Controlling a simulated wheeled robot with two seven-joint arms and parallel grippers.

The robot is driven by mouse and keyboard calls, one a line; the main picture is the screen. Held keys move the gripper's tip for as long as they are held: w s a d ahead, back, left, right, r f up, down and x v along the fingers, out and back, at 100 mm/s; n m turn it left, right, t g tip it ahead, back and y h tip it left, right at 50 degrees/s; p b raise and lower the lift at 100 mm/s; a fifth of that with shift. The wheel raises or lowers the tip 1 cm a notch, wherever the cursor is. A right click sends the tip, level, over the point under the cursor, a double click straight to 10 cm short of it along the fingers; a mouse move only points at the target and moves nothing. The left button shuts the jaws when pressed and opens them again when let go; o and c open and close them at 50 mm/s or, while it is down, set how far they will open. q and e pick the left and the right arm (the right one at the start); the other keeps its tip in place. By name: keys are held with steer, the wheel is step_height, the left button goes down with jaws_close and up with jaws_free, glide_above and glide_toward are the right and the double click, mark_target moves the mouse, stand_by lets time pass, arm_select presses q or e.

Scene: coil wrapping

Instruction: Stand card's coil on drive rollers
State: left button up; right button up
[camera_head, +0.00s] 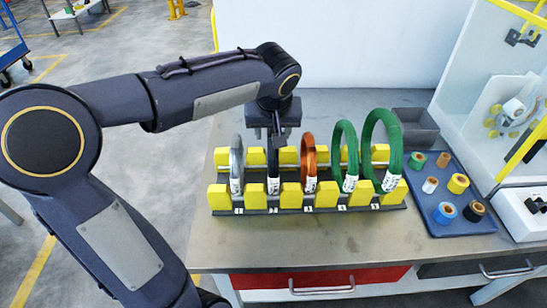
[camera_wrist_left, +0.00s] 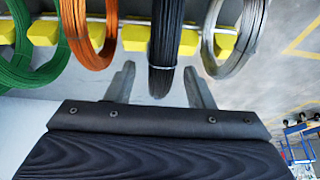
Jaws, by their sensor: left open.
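A yellow-block rack (camera_head: 330,197) on the bench holds a row of upright coils: a grey coil (camera_head: 236,165), a black coil (camera_head: 273,172), an orange coil (camera_head: 309,160) and two green coils (camera_head: 349,150). White tags hang on them; their print is too small to read. My left gripper (camera_head: 272,138) is over the black coil. In the left wrist view, the open fingers (camera_wrist_left: 159,70) stand either side of the black coil (camera_wrist_left: 166,40), apart from it. The rollers (camera_head: 496,122) are partly visible in the machine at the right. My right gripper is not in view.
A blue tray (camera_head: 480,222) with several tape rolls lies right of the rack. A grey bin (camera_head: 415,130) stands behind it. A clear panel and yellow frame bars (camera_head: 522,147) border the machine. The bench front (camera_head: 350,240) is clear.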

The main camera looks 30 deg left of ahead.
arm_select(q)
steer(key=shift+w+a+f, duration=0.1)
steer(key=shift+f, duration=0.4)
jaws_close()
steer(key=shift+r, duration=0.15)
stand_by(0.9)
